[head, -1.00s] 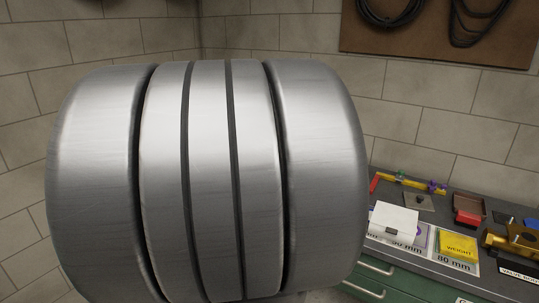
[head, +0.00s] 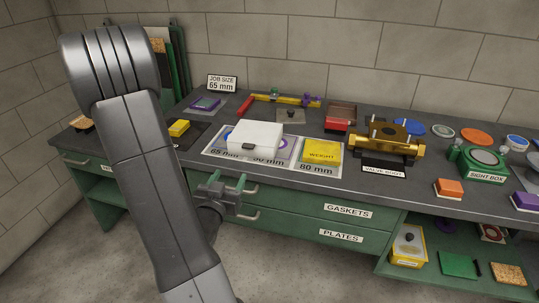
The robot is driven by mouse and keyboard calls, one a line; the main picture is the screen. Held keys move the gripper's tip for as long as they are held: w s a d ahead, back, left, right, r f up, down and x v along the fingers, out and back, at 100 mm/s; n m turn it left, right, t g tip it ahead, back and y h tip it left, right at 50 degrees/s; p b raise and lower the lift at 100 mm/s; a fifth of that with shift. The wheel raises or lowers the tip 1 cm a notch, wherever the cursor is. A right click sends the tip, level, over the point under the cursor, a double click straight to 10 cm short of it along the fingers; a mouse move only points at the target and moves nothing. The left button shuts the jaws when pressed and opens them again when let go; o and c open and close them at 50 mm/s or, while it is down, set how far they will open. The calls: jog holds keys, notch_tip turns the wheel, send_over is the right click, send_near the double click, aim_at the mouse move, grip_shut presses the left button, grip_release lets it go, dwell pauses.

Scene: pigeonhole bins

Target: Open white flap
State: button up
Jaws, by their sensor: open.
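A white, box-like piece (head: 256,136) sits on the workbench with a small dark tab (head: 247,146) at its front edge. It lies flat over the printed mat and covers part of the 65 mm and middle panels; I take it for the white flap, and it looks closed. My gripper (head: 228,182) is open and empty, with its green-tipped fingers apart. In the picture it is below the white piece, in front of the drawer fronts, and not touching it.
A yellow weight block (head: 321,152) stands just right of the white piece. A brass valve body (head: 388,140), a red tray (head: 341,116) and a green sight box (head: 483,163) are farther right. A drawer handle (head: 243,215) is near my gripper. The floor in front is clear.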

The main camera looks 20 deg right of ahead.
aim_at(247, 148)
jog(key=shift+h, duration=0.4)
jog(key=p+x, duration=0.2)
jog(key=x, duration=1.2)
jog(key=shift+s+d+p, duration=0.1)
jog(key=shift+d+p, duration=0.1)
jog(key=shift+p, duration=0.15)
grip_shut()
jog(key=shift+r, duration=0.1)
